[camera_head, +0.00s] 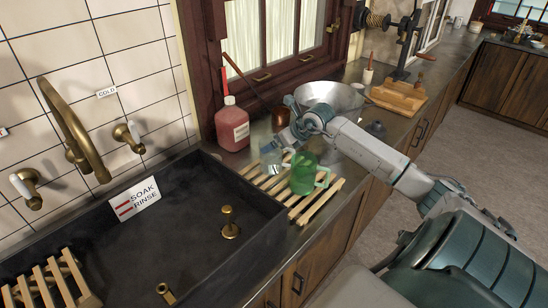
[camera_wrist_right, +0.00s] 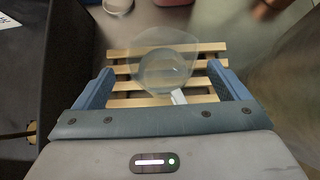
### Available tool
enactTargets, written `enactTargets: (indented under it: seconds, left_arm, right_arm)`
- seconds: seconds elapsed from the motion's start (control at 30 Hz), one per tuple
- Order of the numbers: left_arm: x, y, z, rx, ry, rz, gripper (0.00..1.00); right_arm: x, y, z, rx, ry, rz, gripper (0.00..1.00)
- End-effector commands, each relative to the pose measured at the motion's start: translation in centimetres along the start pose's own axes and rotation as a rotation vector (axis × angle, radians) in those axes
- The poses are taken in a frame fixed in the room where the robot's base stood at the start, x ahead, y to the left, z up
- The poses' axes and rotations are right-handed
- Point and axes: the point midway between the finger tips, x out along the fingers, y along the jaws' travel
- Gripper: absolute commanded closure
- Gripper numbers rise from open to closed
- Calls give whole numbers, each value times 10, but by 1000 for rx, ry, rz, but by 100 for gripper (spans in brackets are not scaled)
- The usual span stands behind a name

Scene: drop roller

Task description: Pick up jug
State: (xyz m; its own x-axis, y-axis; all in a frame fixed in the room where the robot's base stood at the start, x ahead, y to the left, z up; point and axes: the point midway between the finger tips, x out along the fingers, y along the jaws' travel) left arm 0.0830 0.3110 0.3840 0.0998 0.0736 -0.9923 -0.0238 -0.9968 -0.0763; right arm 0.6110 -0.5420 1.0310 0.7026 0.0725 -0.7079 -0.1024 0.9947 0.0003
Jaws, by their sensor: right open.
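A clear glass jug (camera_head: 270,158) stands on a slatted wooden rack (camera_head: 330,196) beside the sink. It also shows in the right wrist view (camera_wrist_right: 165,65), with a pale handle on the near side. My right gripper (camera_head: 284,136) is above and behind the jug in the head view. In the right wrist view its two blue fingers (camera_wrist_right: 162,72) are spread wide, with the jug framed between them; I cannot tell whether they touch it. My left gripper is out of view.
A green translucent mug (camera_head: 303,174) stands on the rack close to the jug. A red-pink bottle (camera_head: 232,127), a brown jar (camera_head: 281,117) and a metal bowl (camera_head: 330,97) stand behind. The dark sink (camera_head: 190,200) lies to the left. A wooden board (camera_head: 398,97) is farther right.

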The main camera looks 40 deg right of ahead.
Motion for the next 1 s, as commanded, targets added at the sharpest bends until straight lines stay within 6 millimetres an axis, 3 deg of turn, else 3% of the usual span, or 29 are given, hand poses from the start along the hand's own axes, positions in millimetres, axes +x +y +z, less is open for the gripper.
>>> enactTargets:
  seconds: [0.27, 0.63, 0.97, 1.0]
  left_arm:
    - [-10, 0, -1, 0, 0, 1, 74]
    - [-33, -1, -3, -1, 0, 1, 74]
    - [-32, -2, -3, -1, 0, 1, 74]
    - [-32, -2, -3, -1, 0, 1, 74]
  right_arm:
    - [10, 0, 2, 3, -1, 2, 6]
    - [50, -1, 1, 3, -1, 1, 6]
    - [56, -1, -1, -1, 0, 0, 6]
    - [56, -1, -1, -1, 0, 0, 14]
